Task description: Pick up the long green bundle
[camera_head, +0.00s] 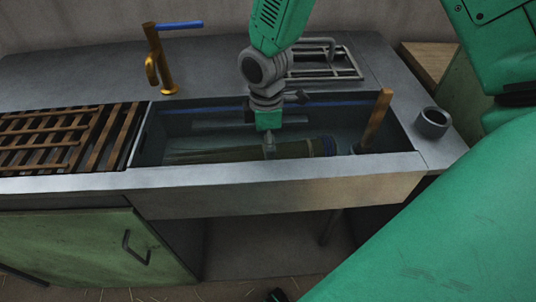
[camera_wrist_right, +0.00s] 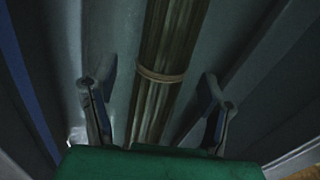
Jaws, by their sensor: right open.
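The long green bundle (camera_head: 300,149) lies along the bottom of the sink, running left to right. Its right end has a dark blue band. In the right wrist view, the bundle (camera_wrist_right: 165,50) is made of thin stalks and has a tan tie around it. My right gripper (camera_head: 269,146) points down into the sink over the bundle. In the wrist view, its fingers (camera_wrist_right: 156,105) are open, one on each side of the bundle, with gaps between. Whether the fingertips reach below the bundle cannot be told. My left gripper is not in view.
The metal sink (camera_head: 270,172) has a raised front wall. A wooden stick (camera_head: 377,118) leans at its right end. A grey cup (camera_head: 432,122) stands on the right counter. A brass tap (camera_head: 158,60) stands behind, and a wooden slatted rack (camera_head: 60,135) lies on the left.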

